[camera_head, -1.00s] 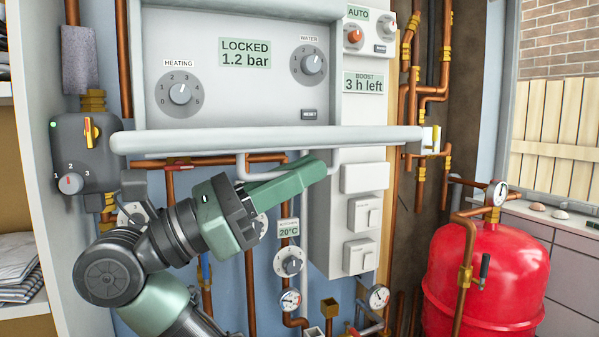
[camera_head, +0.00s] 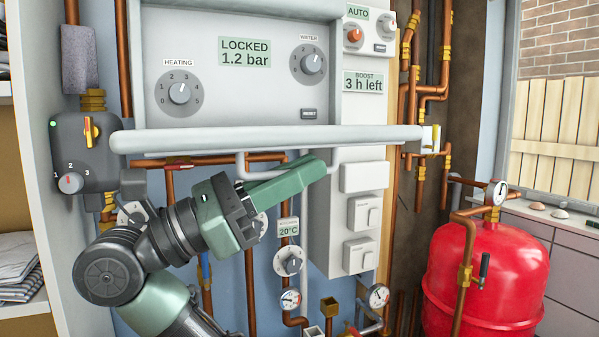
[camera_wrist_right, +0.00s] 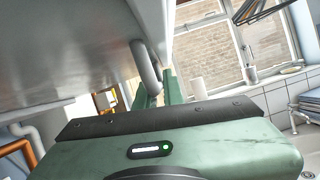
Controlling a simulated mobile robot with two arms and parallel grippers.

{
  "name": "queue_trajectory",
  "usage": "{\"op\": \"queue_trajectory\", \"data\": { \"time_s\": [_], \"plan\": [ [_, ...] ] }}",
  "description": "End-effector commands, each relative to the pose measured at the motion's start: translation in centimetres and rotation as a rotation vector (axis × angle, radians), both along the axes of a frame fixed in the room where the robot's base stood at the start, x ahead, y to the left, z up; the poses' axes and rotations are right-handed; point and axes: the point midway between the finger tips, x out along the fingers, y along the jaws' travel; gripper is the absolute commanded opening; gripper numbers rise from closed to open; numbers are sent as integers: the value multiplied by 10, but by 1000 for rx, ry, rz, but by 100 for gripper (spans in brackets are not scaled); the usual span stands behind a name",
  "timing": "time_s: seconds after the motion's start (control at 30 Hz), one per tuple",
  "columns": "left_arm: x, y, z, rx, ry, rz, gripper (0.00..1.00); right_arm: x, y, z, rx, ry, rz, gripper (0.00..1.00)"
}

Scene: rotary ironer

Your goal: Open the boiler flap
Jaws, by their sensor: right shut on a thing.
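The boiler flap (camera_head: 270,141) is a pale grey panel seen almost edge-on in the head view. It stands out from the boiler, roughly level, below the dials. Its grey handle (camera_head: 243,168) hangs from the underside. My right gripper (camera_head: 316,169) reaches up from the lower left, its green fingers shut at the right part of the handle. In the right wrist view the flap's underside (camera_wrist_right: 70,50) fills the upper left, and the curved handle (camera_wrist_right: 146,66) runs down to the fingers, which partly hide it. My left gripper is out of view.
The boiler panel behind the flap shows a heating dial (camera_head: 180,93), a water dial (camera_head: 313,64) and a display (camera_head: 245,53) reading LOCKED 1.2 bar. Copper pipes and gauges lie below. A red tank (camera_head: 490,275) stands at the right, and shelves with folded cloth at the left.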

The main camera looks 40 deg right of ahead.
Motion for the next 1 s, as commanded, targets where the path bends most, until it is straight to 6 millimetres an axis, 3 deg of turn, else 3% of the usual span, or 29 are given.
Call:
{"op": "queue_trajectory", "data": {
  "time_s": [0.57, 0.83, 1.0],
  "plan": [
    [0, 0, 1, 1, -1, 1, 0, 0, 0, 2, 1, 6, 2, 0],
    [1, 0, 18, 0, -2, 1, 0, -3, 1, 42, 35, 134, 4, 0],
    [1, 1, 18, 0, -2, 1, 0, -4, 1, 50, 30, 132, 1, 0]
  ]
}}
